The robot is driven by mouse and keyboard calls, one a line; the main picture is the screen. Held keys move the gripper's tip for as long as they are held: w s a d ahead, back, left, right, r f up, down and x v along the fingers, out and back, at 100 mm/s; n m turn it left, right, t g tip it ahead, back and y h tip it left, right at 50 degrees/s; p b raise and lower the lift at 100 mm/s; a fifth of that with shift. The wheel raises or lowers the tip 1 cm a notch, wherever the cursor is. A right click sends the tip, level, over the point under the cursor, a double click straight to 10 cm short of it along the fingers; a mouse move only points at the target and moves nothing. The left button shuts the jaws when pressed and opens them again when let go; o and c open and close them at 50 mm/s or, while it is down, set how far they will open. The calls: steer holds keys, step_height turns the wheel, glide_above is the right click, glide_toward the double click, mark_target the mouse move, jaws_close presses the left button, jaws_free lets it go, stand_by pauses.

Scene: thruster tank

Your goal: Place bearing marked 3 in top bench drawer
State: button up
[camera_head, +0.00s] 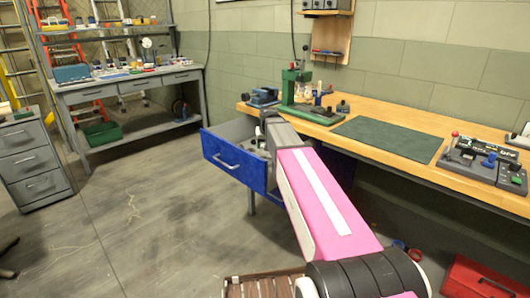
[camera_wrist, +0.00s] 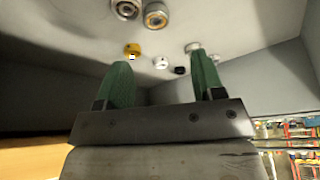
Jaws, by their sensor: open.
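The blue-fronted bench drawer (camera_head: 232,166) is pulled open at the left end of the wooden bench. My gripper (camera_wrist: 160,72) is open, with its two green fingers apart and nothing between them; it is over or inside the drawer. In the wrist view, two round metal bearing-like parts (camera_wrist: 155,15) (camera_wrist: 125,9) lie on the pale drawer floor (camera_wrist: 215,22). Smaller yellow (camera_wrist: 132,50), white (camera_wrist: 161,62) and black (camera_wrist: 180,70) pieces lie beyond the fingertips. No number 3 is readable on any of them. My wrist hides part of the drawer in the head view.
The wooden bench (camera_head: 385,140) carries a green press (camera_head: 297,88), a blue vise (camera_head: 262,96), a green mat (camera_head: 390,138) and a control panel (camera_head: 485,162). A red toolbox (camera_head: 480,280) is on the floor at right. The floor left of the drawer is clear.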

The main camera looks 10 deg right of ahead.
steer(key=shift+v, duration=2.45)
